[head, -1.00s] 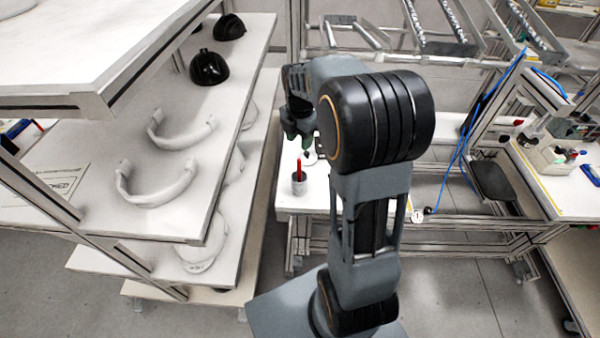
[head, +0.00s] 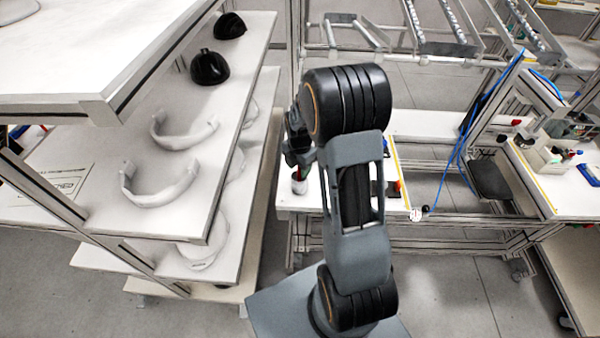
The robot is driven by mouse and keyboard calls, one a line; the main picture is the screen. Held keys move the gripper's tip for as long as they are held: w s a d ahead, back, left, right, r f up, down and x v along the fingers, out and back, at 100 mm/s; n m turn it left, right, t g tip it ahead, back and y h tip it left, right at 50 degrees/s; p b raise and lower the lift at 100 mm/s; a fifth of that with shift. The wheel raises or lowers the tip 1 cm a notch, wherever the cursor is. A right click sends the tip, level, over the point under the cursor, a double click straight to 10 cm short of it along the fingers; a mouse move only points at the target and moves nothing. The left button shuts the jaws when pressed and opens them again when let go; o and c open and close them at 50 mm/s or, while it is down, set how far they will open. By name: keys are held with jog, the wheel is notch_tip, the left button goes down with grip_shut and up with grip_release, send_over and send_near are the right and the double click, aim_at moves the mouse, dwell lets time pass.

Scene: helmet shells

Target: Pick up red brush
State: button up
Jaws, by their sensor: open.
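The red brush (head: 299,172) stands upright in a small pale cup (head: 299,186) on the white table. Only a short stretch of the red handle shows; its upper part is hidden behind my gripper. My gripper (head: 299,160) is open and points down directly over the cup, with its fingers at the brush's upper end. From this view I cannot tell whether the fingers are around the brush or in front of it.
The white table (head: 390,203) is mostly clear near the cup. A shelf rack (head: 95,200) stands close on the left, with white curved parts (head: 160,185) and black helmet shells (head: 209,67). A blue cable (head: 462,160) hangs from the frame at the right.

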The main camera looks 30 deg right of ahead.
jog(key=shift+f, duration=0.3)
jog(key=shift+c, duration=0.2)
grip_shut()
notch_tip(320, 180, up, 10)
jog(key=shift+r+b, duration=0.1)
jog(key=shift+b, duration=0.65)
